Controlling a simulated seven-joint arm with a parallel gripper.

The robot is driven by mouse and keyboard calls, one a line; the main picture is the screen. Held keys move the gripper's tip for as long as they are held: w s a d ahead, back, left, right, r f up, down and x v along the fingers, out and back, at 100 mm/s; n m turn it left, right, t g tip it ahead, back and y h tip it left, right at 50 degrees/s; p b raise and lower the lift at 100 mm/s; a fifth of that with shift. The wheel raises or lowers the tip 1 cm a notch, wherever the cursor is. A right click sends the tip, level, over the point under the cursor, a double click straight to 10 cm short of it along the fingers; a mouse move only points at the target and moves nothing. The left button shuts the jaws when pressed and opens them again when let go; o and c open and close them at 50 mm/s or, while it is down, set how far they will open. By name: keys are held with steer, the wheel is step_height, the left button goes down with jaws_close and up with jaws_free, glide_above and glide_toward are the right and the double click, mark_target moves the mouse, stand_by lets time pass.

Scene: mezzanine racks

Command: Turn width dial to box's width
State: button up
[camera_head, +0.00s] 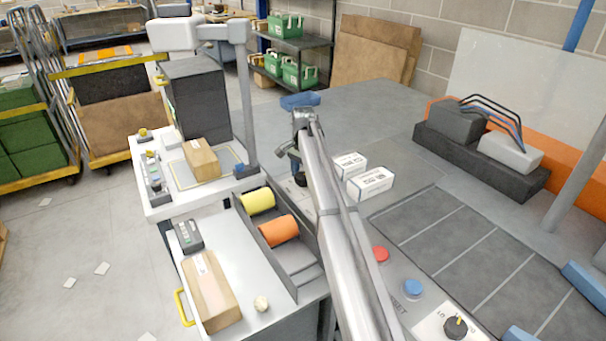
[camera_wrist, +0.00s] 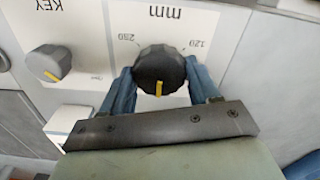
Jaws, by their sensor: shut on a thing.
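The width dial (camera_wrist: 160,70) is a round black ribbed knob with a yellow pointer mark, on a white panel with upside-down "mm" lettering. In the wrist view my gripper (camera_wrist: 160,84) has its two blue fingers on either side of the knob, shut on it. The yellow mark points down, toward my gripper's base. Scale figures, apparently 280 and 120, flank the knob's far side. In the head view my gripper (camera_head: 297,170) is partly hidden by my arm. A brown cardboard box (camera_head: 202,159) sits on the measuring station; another brown box (camera_head: 210,290) lies on the front counter.
A grey knob with a yellow mark (camera_wrist: 48,64), labelled KEY, sits left of the dial. White cartons (camera_head: 371,182) stand right of my arm. Red (camera_head: 381,254) and blue (camera_head: 413,287) buttons and another black knob (camera_head: 455,326) are at the front right.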

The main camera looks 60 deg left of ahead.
mark_target(303, 175)
steer(key=n, duration=0.5)
steer(key=shift+n, duration=0.4)
steer(key=n, duration=0.5)
steer(key=shift+n, duration=0.3)
stand_by(0.3)
steer(key=o, duration=1.1)
steer(key=shift+c, duration=0.2)
steer(key=shift+r, duration=0.1)
step_height(303, 175, up, 14)
